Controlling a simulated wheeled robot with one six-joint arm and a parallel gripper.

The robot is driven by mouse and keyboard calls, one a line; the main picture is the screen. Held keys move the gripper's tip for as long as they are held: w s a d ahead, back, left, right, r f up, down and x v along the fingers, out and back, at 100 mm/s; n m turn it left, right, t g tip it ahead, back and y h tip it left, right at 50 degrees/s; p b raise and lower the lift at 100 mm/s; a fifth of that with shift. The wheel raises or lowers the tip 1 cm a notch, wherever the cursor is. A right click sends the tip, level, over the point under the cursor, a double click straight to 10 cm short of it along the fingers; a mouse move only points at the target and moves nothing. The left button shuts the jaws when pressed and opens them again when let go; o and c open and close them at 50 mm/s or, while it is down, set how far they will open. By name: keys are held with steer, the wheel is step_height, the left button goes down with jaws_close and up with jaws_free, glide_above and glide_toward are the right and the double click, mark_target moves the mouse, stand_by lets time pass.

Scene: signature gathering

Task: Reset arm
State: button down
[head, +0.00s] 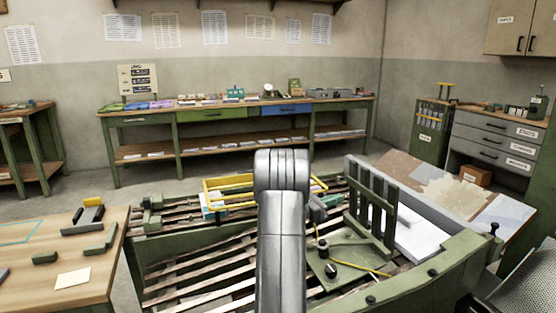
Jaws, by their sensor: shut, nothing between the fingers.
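My own grey arm (281,230) rises from the bottom edge in the middle of the head view. Its rounded upper joint (281,175) stands in front of the slatted green bench. The arm hides my gripper and the part of the bench behind it. A small dark grey part shows just right of the arm, but I cannot tell what it belongs to.
The slatted bench (190,262) carries a yellow-framed tray (228,183), a green upright rack (372,205) and a black-knobbed plate (345,262). A wooden table (95,285) stands at left. A long workbench (150,158) lines the back wall; grey drawers (490,137) stand right.

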steer(key=shift+x, duration=1.15)
steer(key=shift+s, duration=0.15)
